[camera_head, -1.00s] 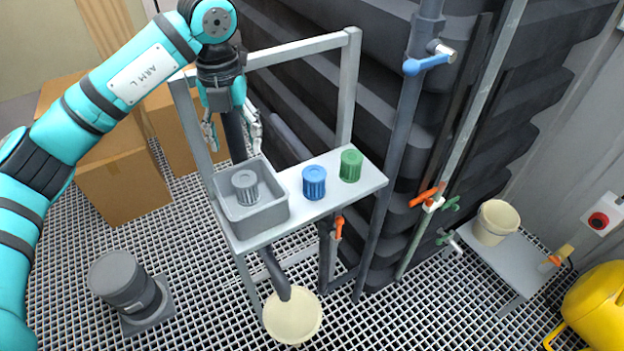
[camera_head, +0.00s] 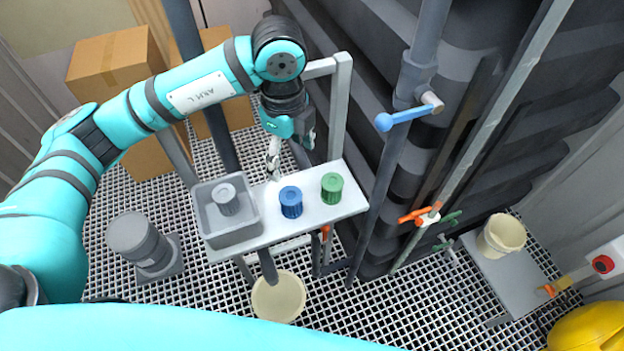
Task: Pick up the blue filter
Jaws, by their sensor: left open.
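The blue filter (camera_head: 291,202) is a small ribbed cylinder that stands upright on the light grey shelf (camera_head: 272,232). It is between the grey tray and a green filter (camera_head: 332,188). My left gripper (camera_head: 289,158) is open and points down, above and behind the blue filter. It is apart from the filter and nothing shows between its fingers. The farther finger is partly hidden by the gripper body. My right gripper is not in view.
A grey tray (camera_head: 238,236) with a grey filter (camera_head: 225,199) in it stands on the shelf's left end. The shelf frame's post (camera_head: 340,110) rises behind. A pipe with a blue-handled valve (camera_head: 409,117) stands right of the shelf. A cream bucket (camera_head: 278,297) sits on the grating below.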

